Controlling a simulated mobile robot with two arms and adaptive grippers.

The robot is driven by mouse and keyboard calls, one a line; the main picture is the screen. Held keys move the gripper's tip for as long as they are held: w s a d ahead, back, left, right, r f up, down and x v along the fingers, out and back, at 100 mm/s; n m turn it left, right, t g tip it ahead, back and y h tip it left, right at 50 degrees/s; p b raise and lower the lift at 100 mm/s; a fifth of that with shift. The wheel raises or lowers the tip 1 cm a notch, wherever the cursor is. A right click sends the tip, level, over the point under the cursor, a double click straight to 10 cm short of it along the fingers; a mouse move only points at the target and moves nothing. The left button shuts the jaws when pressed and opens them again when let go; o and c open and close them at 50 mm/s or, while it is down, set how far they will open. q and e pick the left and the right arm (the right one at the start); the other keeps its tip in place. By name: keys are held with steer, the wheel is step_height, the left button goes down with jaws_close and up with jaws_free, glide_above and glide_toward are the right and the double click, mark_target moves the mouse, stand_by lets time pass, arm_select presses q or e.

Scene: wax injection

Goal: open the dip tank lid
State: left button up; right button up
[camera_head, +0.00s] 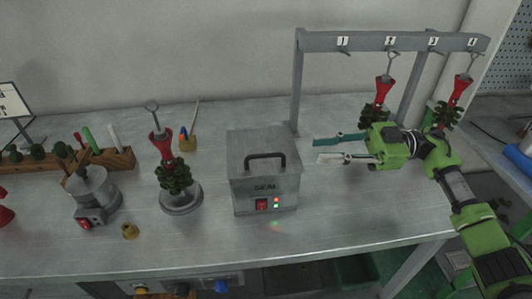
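The dip tank (264,195) is a grey metal box marked SEAL, with a red switch and small lit indicators on its front. Its lid (245,147) lies flat on top, shut, with a black bar handle (265,156) standing up from it. My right gripper (318,150) reaches in from the right, with its fingers pointing left towards the tank. It is open and empty, a short way right of the lid and apart from the handle. My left gripper is not in view.
A rail (365,41) with numbered hooks stands behind, with red and dark green wax trees (384,90) hanging from it. Another tree (172,173) stands on a round base left of the tank. A small pot (92,194) and wooden tool rack (115,159) are farther left.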

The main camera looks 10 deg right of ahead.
mark_target(279, 155)
steer(key=a, duration=1.3)
steer(key=shift+s+a+p, duration=0.25)
steer(key=shift+a+p, duration=0.05)
steer(key=shift+p, duration=0.1)
steer(key=shift+c, duration=0.3)
jaws_close()
